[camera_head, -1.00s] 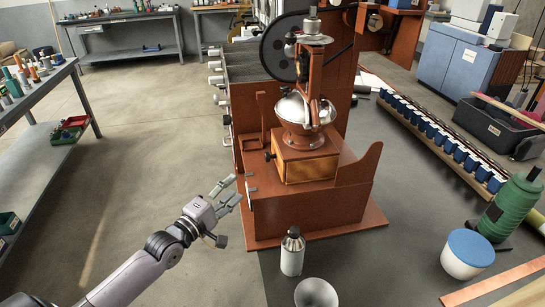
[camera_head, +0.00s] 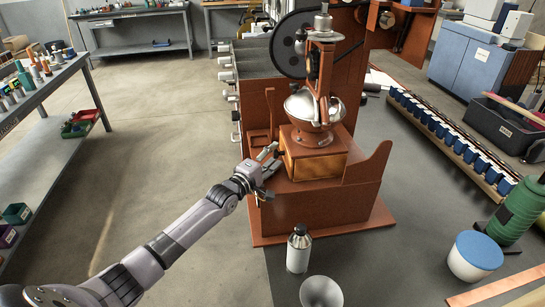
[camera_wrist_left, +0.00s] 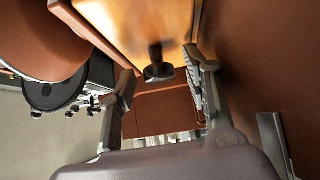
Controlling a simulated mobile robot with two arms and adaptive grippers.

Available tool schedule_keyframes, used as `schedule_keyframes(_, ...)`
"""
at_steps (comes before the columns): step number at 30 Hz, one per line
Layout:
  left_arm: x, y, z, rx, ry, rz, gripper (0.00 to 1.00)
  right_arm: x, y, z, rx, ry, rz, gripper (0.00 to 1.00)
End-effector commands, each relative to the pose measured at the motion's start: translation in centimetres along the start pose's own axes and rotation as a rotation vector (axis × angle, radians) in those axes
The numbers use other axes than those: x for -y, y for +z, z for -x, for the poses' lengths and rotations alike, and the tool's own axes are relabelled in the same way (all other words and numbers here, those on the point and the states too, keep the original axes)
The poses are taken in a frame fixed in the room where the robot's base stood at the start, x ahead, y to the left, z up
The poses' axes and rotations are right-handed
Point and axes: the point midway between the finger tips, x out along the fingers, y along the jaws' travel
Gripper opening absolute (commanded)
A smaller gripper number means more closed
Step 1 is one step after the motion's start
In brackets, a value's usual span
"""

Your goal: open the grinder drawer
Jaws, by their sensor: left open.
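The grinder (camera_head: 312,160) is a wooden box with a silver bowl and an upright body above it, standing on a reddish-brown wooden stand. Its drawer's dark knob (camera_wrist_left: 158,68) shows in the left wrist view, sticking out from the lit orange wood (camera_wrist_left: 150,22). My left gripper (camera_head: 270,160) is at the left face of the box, above the stand's edge. Its fingers are open in the left wrist view (camera_wrist_left: 163,80), one on each side of the knob, with a gap to each. In the head view the gripper largely hides the knob.
The brown stand (camera_head: 325,205) rises around the grinder. A silver bottle (camera_head: 298,250) and a grey funnel-like cup (camera_head: 321,292) stand in front of it. A blue-lidded tub (camera_head: 475,255) and green bottle (camera_head: 517,212) are at right. The floor left of the stand is open.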

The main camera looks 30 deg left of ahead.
Motion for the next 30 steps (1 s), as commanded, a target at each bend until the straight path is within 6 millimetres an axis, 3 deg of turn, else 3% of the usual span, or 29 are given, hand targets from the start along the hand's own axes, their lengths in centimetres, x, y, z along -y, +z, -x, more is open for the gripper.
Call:
schedule_keyframes(9,0.00,0.01,-0.22,0.000,0.000,0.000,0.45,-0.26,-0.02,0.00,-0.001,0.003,0.002,0.40)
schedule_keyframes(30,0.02,0.01,-0.20,0.000,0.000,0.000,0.00,-0.41,0.00,0.00,0.000,0.005,0.003,0.40)
